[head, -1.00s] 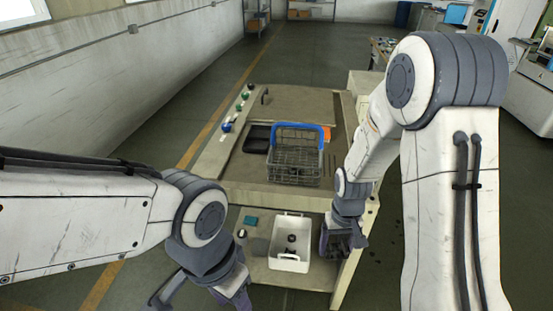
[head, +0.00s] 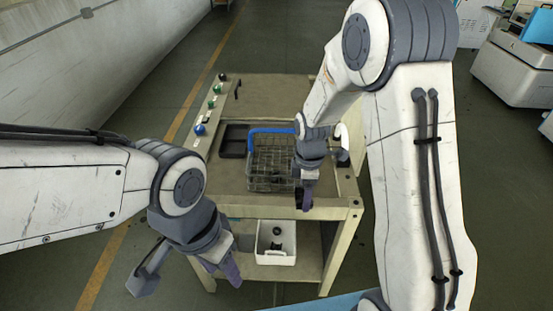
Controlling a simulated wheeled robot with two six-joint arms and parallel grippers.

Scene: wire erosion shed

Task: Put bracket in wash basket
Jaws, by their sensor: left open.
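The wash basket (head: 268,172) is a dark wire basket with a blue handle, on the bench top. A white bin (head: 262,255) on the lower shelf holds dark parts (head: 277,238), too small to identify. I cannot make out which thing is the bracket. My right gripper (head: 306,195) points down at the basket's right front corner; its jaws are seen edge-on, and whether they hold anything is unclear. My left gripper (head: 187,277) is open and empty, left of the bench and away from the bin.
The bench (head: 275,98) has green and blue knobs (head: 211,104) along its left edge and a dark recessed tray (head: 234,139) left of the basket. A white machine (head: 515,70) stands at the far right. Open floor lies left of the bench.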

